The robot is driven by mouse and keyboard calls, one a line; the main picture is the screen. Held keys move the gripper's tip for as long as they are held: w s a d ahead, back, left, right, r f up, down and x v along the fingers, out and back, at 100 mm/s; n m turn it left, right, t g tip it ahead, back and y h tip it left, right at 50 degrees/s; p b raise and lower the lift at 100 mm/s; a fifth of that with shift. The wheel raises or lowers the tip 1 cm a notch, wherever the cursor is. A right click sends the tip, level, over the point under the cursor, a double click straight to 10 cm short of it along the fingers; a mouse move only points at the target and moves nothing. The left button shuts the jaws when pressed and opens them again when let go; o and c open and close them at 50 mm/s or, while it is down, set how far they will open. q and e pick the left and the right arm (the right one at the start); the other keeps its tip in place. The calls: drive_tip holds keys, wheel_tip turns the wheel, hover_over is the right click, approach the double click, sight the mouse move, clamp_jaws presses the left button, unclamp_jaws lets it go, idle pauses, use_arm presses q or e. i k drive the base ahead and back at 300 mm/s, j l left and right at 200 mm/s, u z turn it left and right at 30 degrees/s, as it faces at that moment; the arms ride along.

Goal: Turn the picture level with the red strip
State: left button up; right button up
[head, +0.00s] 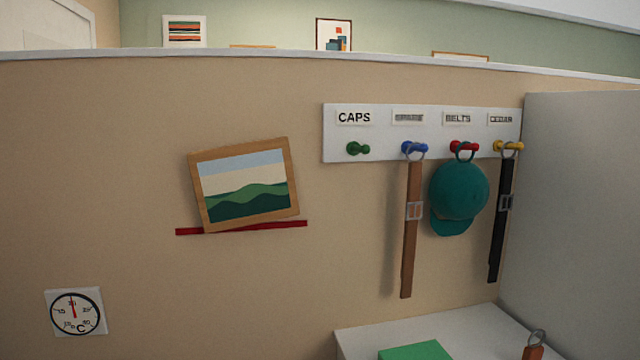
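The framed landscape picture (243,185), with a light wooden frame and green hills, hangs on the beige wall at the left of the head view. It is tilted against the red strip (267,227): its right side is higher and its left side lower. Its lower left corner meets or overlaps the strip, while its lower right corner stands a little above the strip's right part. The strip runs along the wall just below the picture, wider than the picture's bottom edge. Neither of my grippers is in view.
At right a white hook board (340,147) carries a brown belt (410,240), a teal cap (459,190) and a black belt (501,230); its green hook (358,149) is empty. A dial thermometer (76,312) is at lower left. A white surface (480,335) is below.

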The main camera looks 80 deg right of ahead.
sight(251, 183)
drive_tip(key=z, duration=2.25)
